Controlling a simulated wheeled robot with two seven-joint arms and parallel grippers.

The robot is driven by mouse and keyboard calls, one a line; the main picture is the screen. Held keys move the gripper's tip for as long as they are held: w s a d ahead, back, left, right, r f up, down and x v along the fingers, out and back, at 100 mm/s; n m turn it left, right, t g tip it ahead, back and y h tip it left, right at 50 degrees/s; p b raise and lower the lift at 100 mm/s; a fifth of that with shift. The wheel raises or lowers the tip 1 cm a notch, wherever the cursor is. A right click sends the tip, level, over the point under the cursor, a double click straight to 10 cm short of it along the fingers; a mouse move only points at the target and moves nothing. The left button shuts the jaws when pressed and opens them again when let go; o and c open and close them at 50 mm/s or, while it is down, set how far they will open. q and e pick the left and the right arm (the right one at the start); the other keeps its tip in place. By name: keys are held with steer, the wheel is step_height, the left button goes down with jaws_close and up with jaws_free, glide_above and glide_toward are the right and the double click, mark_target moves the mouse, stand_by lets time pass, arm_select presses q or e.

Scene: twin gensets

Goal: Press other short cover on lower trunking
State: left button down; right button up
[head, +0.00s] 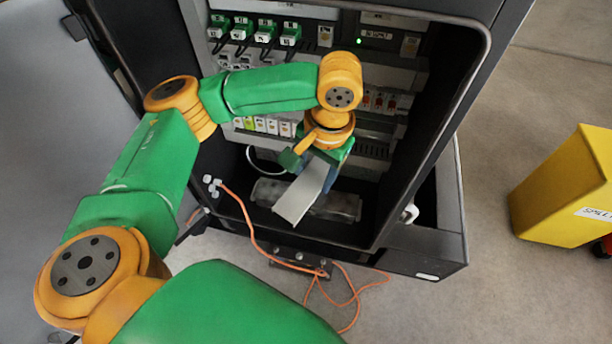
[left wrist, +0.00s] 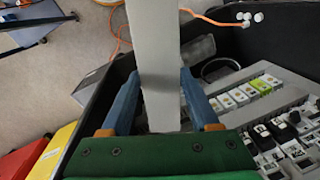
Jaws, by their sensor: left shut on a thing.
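My left gripper (head: 322,178) reaches into the open dark cabinet from the left and points down. It is shut on a light grey flat strip, the short cover (head: 300,197). The cover hangs tilted in front of the cabinet's lower part, apart from the rails. In the left wrist view the cover (left wrist: 157,50) runs between the blue fingers of the gripper (left wrist: 160,88). Grey slotted trunking (head: 374,150) shows right of the gripper, low on the panel; the arm and gripper hide part of that row. My right gripper is not in view.
The cabinet's dark frame (head: 468,100) bounds the space on the right. A grey block (head: 340,206) lies on the cabinet floor behind the cover. An orange cable (head: 250,222) hangs over the front edge. A yellow bin (head: 565,190) stands at the right.

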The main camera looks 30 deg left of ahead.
arm_select(q)
steer(key=w+a+f+m+t+y+b, duration=0.3)
steer(key=w+f+m+t+y, duration=0.5)
steer(key=w, duration=0.4)
steer(key=w+d+m+t+h+b, duration=0.1)
steer(key=d+m+t+h+b, duration=0.2)
steer(key=d+m+t+h, duration=0.45)
steer(key=w+a+n+t+y+b, duration=0.1)
steer(key=w+a+t+y+b, duration=0.1)
steer(key=w, duration=0.6)
steer(key=shift+w+a+f+y+b, duration=0.25)
steer(key=shift+a+y+b, duration=0.2)
steer(key=shift+a+b, duration=1)
steer(key=shift+s, duration=0.2)
steer(key=shift+b+x, duration=0.7)
steer(key=shift+x, duration=0.1)
